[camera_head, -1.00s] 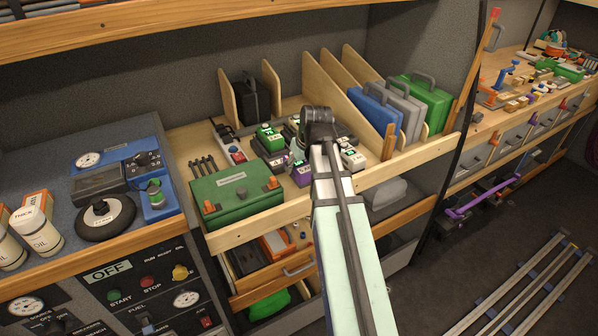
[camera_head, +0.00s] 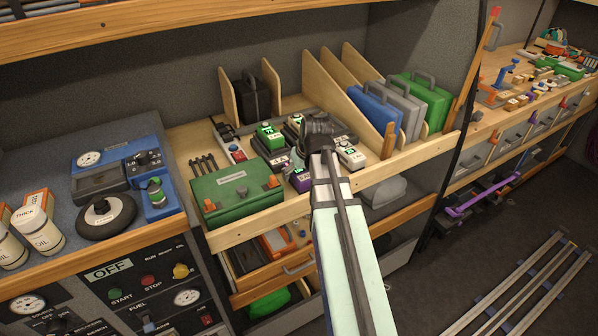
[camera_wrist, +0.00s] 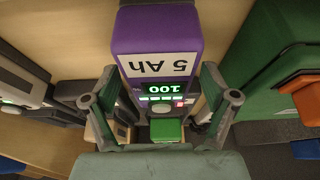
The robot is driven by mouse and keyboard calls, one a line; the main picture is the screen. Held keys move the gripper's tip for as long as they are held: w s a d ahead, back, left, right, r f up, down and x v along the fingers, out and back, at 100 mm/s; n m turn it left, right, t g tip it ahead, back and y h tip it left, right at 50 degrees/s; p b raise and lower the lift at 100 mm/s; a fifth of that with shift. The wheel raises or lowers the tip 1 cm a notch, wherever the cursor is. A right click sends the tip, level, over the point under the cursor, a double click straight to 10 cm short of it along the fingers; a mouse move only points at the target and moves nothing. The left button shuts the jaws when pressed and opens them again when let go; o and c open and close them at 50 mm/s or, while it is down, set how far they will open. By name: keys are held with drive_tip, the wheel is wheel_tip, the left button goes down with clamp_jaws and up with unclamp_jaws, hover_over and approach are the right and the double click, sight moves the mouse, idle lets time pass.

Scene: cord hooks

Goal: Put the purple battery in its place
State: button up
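The purple battery (camera_wrist: 156,35) is large in the wrist view, with a white "5 Ah" label and a lit green "100" display. In the head view the purple battery (camera_head: 300,180) shows among the battery gear on the shelf, partly hidden by my arm. My gripper (camera_wrist: 159,72) has its fingers apart, one on each side of the battery. I cannot tell whether they touch it. In the head view my gripper (camera_head: 318,138) is above the battery gear, its fingertips hidden. A small green block (camera_wrist: 169,130) shows between the fingers.
A green case (camera_head: 236,194) stands left of the battery gear, close to my gripper. Green-topped batteries (camera_head: 270,134) and a white-topped battery (camera_head: 350,156) stand nearby. Wooden dividers hold a blue case (camera_head: 376,112) at the right. A wooden lip (camera_head: 278,212) edges the shelf front.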

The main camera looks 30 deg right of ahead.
drive_tip(key=shift+r, duration=0.1)
drive_tip(key=b+v, duration=0.1)
drive_tip(key=v, duration=1.1)
drive_tip(key=shift+b, duration=0.35)
drive_tip(key=shift+a+r, duration=0.1)
drive_tip(key=shift+r, duration=0.05)
